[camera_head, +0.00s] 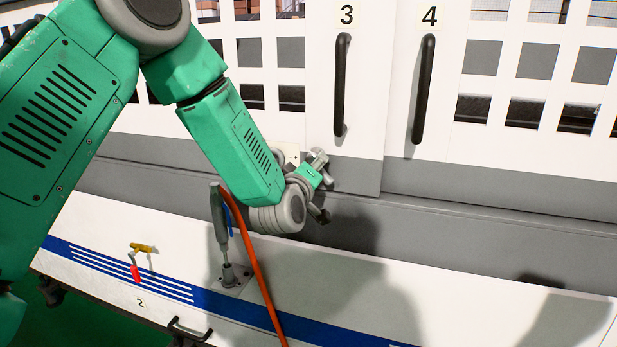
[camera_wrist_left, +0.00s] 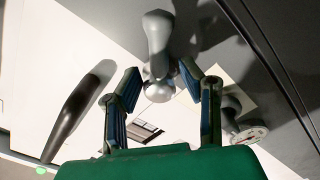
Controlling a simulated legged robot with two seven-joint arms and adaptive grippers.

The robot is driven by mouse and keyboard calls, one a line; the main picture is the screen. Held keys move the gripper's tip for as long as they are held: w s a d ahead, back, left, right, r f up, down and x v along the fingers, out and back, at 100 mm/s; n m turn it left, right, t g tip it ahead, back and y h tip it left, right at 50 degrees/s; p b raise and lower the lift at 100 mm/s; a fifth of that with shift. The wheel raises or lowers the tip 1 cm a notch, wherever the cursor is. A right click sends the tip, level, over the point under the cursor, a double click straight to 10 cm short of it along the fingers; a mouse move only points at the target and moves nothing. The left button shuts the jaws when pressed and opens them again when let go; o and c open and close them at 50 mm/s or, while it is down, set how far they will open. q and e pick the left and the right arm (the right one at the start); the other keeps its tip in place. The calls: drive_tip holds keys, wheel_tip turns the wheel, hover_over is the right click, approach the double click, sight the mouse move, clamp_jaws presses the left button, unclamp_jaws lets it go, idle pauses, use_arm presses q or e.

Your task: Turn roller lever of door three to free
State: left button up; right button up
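Door three (camera_head: 358,110) is a white panel marked 3 with a black vertical handle (camera_head: 340,85). A grey roller lever (camera_head: 318,158) shows at its lower left edge, partly hidden by my left gripper (camera_head: 321,190). In the left wrist view the lever (camera_wrist_left: 158,30) has a rounded grey end and a round base. My left gripper (camera_wrist_left: 172,82) is open there, with a finger on each side of the lever's lower part. A gap seems to show on both sides; contact is not clear. My right gripper is not in view.
Door four (camera_head: 429,15) with its black handle (camera_head: 424,90) is to the right. Below are a sloped white panel (camera_head: 330,290), an upright grey tool (camera_head: 219,225) on a base, an orange hose (camera_head: 255,265) and a yellow-red valve (camera_head: 140,250). Another grey fitting (camera_wrist_left: 245,115) is beside the right finger.

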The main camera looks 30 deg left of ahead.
use_arm(q)
drive_tip(key=v, duration=1)
drive_tip(key=shift+s, duration=0.4)
drive_tip(key=shift+f, duration=0.1)
